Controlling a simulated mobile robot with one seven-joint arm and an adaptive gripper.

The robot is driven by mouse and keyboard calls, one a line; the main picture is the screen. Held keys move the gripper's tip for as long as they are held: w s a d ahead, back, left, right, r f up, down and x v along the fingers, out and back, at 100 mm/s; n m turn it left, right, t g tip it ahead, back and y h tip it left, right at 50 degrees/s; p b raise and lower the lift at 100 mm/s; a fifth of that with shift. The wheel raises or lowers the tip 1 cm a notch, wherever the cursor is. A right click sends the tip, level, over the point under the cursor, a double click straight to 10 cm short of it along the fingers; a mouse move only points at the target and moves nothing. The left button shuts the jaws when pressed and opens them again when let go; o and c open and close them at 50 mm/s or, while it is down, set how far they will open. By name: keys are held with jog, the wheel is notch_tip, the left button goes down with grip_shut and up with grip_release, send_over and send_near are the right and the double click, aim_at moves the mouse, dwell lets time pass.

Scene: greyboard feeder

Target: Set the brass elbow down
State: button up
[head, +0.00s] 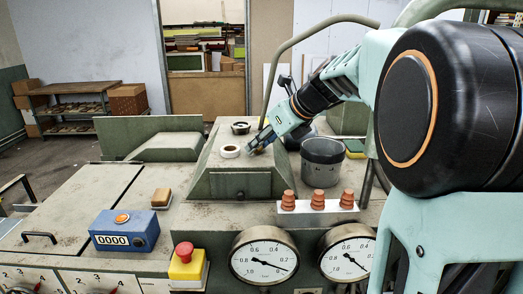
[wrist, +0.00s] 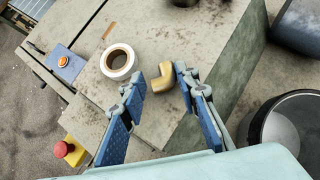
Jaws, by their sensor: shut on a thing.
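The brass elbow (wrist: 170,90) is a small, bent, gold-coloured fitting. In the wrist view it lies between the tips of my gripper (wrist: 160,78), against the right finger, and the jaws are shut on it. In the head view my gripper (head: 256,146) reaches down over the raised grey-green block (head: 240,183) in the middle of the machine. I cannot make out the elbow clearly there, nor tell whether it touches the block's top.
A white tape roll (head: 230,151) lies just left of my gripper, and a dark ring (head: 241,128) lies behind. A dark grey pot (head: 322,162) stands right of the block. Terracotta insulators (head: 318,201), a blue counter box (head: 124,230) and a red stop button (head: 184,252) stand in front.

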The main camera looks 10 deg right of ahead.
jog(key=shift+w+a, duration=0.1)
jog(key=shift+f, duration=0.15)
jog(key=o, duration=1.2)
jog(key=shift+r, duration=0.3)
jog(key=v, duration=1.2)
